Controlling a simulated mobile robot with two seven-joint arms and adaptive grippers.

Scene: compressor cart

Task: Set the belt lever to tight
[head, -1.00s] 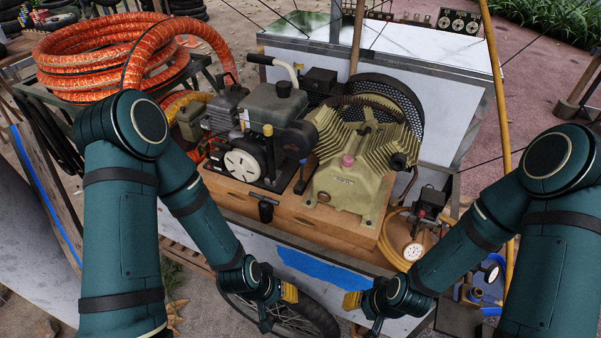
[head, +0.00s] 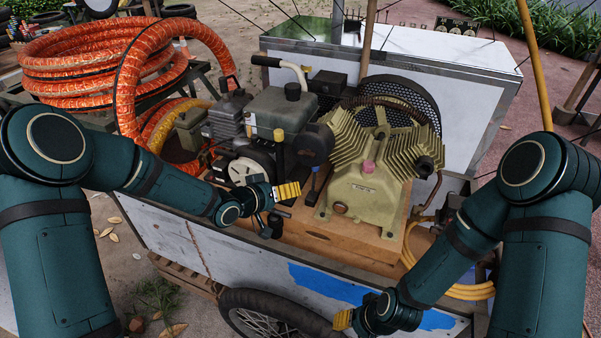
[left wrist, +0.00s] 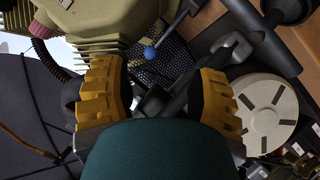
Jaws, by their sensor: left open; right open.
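A thin lever with a blue ball knob (left wrist: 150,53) shows in the left wrist view, just beyond and between my open fingers; I take it as the belt lever. In the head view its small bluish knob (head: 315,168) is between the engine and the olive pump (head: 362,190). Its setting cannot be read. My left gripper (head: 281,206) is open and empty above the front edge of the wooden base, left of the knob. Its yellow fingers (left wrist: 160,85) are apart in the wrist view. My right gripper (head: 345,321) is open, low in front of the cart, partly cut off.
The engine (head: 280,108) stands left of the pump; its pale slotted disc (left wrist: 268,113) is close to a left finger. A dark T-shaped handle (left wrist: 230,48) is near too. A yellow hose (head: 462,290) lies at right. The space before the cart is open.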

